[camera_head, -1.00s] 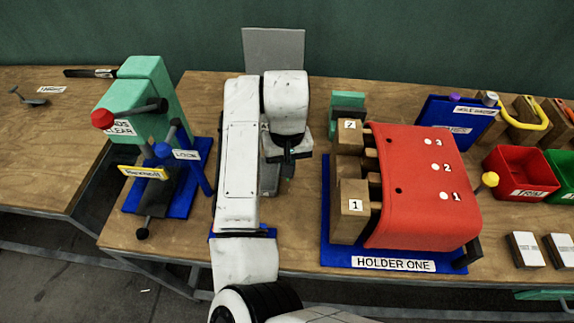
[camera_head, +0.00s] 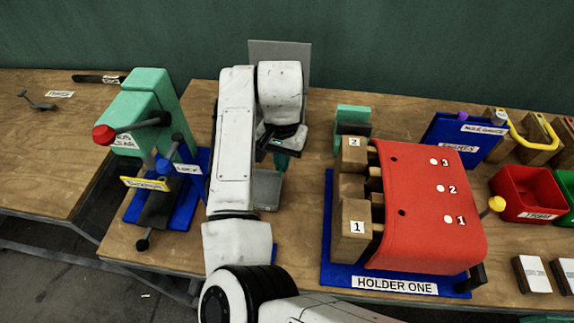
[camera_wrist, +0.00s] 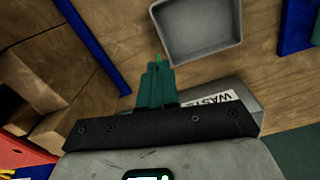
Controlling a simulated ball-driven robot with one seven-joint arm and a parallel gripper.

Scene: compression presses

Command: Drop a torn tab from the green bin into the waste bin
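My gripper (camera_head: 281,158) hangs left of the middle of the bench. In the wrist view its teal fingers (camera_wrist: 156,84) are together, with a small bright green bit, seemingly the torn tab (camera_wrist: 157,57), at their tips. A shallow grey open tray (camera_wrist: 198,28) lies just beyond the fingertips and looks empty; it also shows in the head view (camera_head: 267,190), partly behind my arm. A grey surface with a partly covered "WASTE" label (camera_wrist: 208,103) is behind the gripper. I cannot tell whether it joins the tray. The green bin (camera_head: 567,184) is cut by the right edge.
A green press (camera_head: 150,105) on a blue base stands left of my arm. The red-covered holder (camera_head: 425,205) on a blue plate stands to the right. A red bin (camera_head: 528,192) is farther right. A grey panel (camera_head: 290,58) stands at the back.

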